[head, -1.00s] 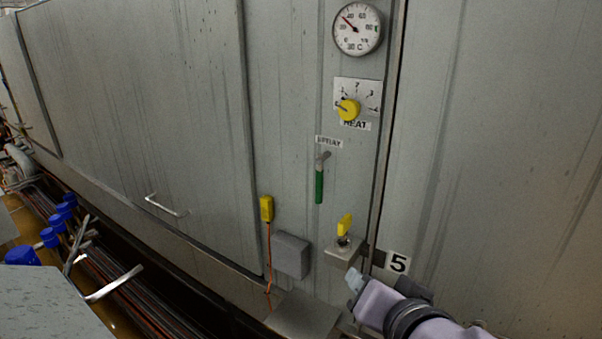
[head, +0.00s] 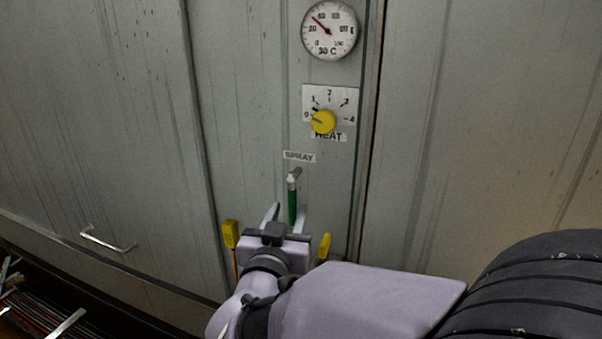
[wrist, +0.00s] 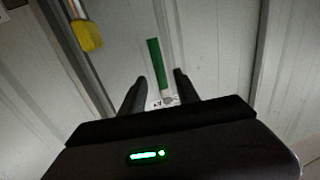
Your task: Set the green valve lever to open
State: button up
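The green valve lever (head: 292,205) hangs straight down from its pivot under the SPRAY label (head: 299,156) on the grey panel. My gripper (head: 286,212) is in front of the lever's lower part, with one finger on each side of it in the head view. In the wrist view the green lever (wrist: 157,65) shows ahead, between and beyond the two open fingertips of my gripper (wrist: 155,82). The fingers look apart from the lever. The lever's lower end is partly hidden by my gripper in the head view.
Above are a yellow HEAT knob (head: 323,122) and a round dial (head: 329,30). A yellow handle (head: 325,246) is right of my gripper. A yellow box (head: 230,233) with an orange cord is at left, also in the wrist view (wrist: 87,35). A door handle (head: 107,240) is further left.

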aim_at(291, 203)
jog(key=w, duration=0.4)
jog(key=shift+w+d, duration=0.4)
grip_shut()
dwell(1.0)
